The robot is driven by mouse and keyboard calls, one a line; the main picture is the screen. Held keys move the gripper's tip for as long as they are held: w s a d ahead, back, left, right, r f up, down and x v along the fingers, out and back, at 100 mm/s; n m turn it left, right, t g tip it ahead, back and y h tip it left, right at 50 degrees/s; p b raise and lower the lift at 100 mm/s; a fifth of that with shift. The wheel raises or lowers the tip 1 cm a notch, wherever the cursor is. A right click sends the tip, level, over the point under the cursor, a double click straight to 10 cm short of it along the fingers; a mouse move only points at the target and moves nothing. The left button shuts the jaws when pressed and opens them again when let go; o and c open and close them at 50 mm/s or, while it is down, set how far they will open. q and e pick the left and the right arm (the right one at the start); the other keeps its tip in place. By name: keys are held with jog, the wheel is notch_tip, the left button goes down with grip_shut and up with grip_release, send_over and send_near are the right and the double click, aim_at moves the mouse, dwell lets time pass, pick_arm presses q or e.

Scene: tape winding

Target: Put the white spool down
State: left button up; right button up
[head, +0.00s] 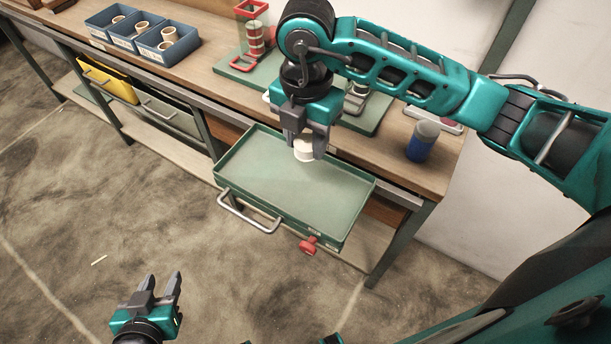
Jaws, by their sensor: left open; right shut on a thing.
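The white spool (304,149) is between the fingers of my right gripper (305,147), which is shut on it. The gripper points down over the back part of an open green drawer (270,185). I cannot tell whether the spool touches the drawer's floor or hangs just above it. The drawer's floor looks bare otherwise. My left gripper (162,289) is open and empty, low at the bottom left over the floor, away from the bench.
On the wooden bench stand blue bins (147,33) with pale spools, a green fixture with a red part (252,40), and a blue can (423,141).

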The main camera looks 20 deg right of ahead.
send_over(306, 186)
notch_tip(306, 186, down, 6)
jog(key=shift+r, duration=0.15)
jog(key=shift+f+b, duration=0.4)
jog(key=shift+f, duration=2.1)
jog(key=shift+f, duration=0.2)
jog(key=o, duration=1)
